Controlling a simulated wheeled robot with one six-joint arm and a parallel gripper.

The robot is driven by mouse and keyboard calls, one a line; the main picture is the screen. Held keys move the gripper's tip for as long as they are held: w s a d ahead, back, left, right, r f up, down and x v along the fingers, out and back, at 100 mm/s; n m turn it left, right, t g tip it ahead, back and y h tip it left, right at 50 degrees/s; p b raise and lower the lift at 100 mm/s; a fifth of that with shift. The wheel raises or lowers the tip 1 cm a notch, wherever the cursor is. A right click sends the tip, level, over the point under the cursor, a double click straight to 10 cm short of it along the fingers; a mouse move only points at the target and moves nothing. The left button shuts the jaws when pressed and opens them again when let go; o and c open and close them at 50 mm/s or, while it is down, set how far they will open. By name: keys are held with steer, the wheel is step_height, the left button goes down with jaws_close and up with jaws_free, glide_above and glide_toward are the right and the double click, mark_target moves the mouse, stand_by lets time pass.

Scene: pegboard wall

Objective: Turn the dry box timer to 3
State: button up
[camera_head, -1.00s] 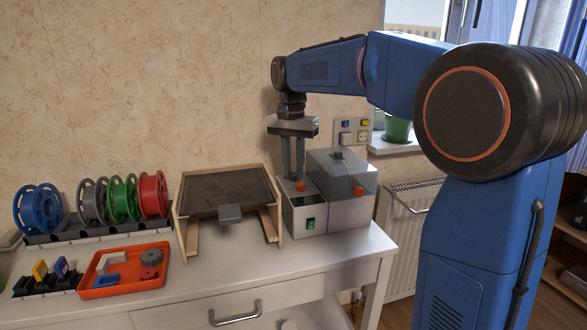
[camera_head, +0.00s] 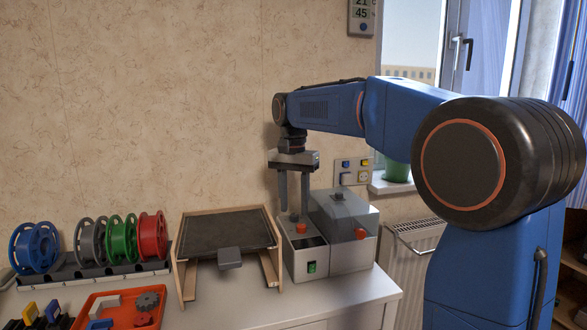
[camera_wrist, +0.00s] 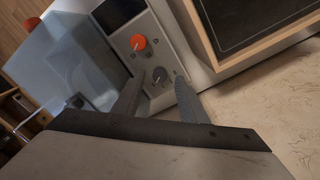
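The dry box (camera_head: 346,228) is a grey unit with a clear smoky lid, standing at the right end of the table. The control panel on its left part carries an orange-red knob (camera_wrist: 138,42), a grey knob (camera_wrist: 160,76) with a pointer line, and a green switch (camera_head: 311,267). My gripper (camera_head: 294,212) points down over the panel. It is open, with its two fingers on either side of the grey knob in the wrist view. Contact with the knob cannot be told. The dial marks are too small to read.
A wooden-framed dark bed (camera_head: 222,233) stands just left of the dry box. Spools (camera_head: 122,239) on a rack and an orange tray (camera_head: 110,312) lie further left. A wall socket panel (camera_head: 352,170) is behind.

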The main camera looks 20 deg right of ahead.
mark_target(293, 215)
step_height(293, 215, up, 16)
steer(key=shift+f, duration=0.25)
steer(key=shift+w+a, duration=0.1)
